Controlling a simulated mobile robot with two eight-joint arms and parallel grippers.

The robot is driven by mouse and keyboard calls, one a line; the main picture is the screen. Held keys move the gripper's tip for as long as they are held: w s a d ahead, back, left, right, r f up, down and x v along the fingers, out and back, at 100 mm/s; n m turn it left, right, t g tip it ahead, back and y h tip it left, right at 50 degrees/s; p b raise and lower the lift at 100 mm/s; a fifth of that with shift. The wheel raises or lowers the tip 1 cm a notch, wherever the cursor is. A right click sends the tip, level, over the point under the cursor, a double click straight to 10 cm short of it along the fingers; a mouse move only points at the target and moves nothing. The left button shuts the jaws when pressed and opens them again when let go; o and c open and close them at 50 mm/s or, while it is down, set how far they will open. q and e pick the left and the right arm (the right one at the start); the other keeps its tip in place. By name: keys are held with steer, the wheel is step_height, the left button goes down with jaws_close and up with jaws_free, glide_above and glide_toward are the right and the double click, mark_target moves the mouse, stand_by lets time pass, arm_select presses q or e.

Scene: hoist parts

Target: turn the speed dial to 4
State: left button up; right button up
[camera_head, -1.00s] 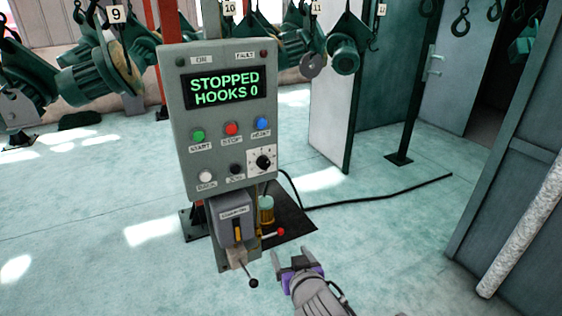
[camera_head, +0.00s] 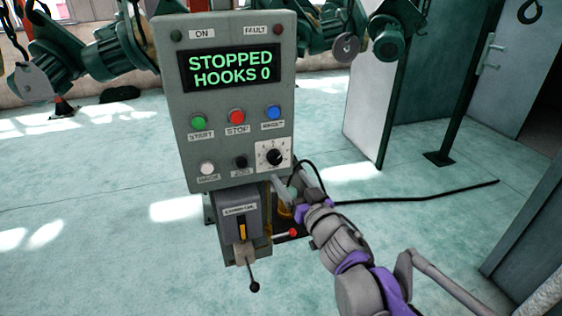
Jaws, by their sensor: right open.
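The speed dial (camera_head: 274,157) is a black round knob with a light pointer mark on a white scale plate, at the lower right of the grey control panel (camera_head: 183,110). The scale numbers are too small to read. My right gripper (camera_head: 293,177) is open and empty just below and to the right of the dial, with its fingers pointing up toward the panel. It looks apart from the knob. The panel's screen (camera_head: 232,67) reads "STOPPED HOOKS 0". My left gripper is not in view.
Green, red and blue buttons sit left of and above the dial; a white button (camera_head: 207,168) and a black one are to its left. Below hangs a grey box with a yellow switch (camera_head: 242,231) and a black-knobbed lever (camera_head: 254,286). A black cable (camera_head: 420,195) lies on the floor.

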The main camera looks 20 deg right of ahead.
mark_target(277, 160)
steer(key=w, duration=0.5)
steer(key=w+a, duration=0.1)
steer(key=w, duration=0.2)
steer(key=shift+w, duration=0.25)
jaws_close()
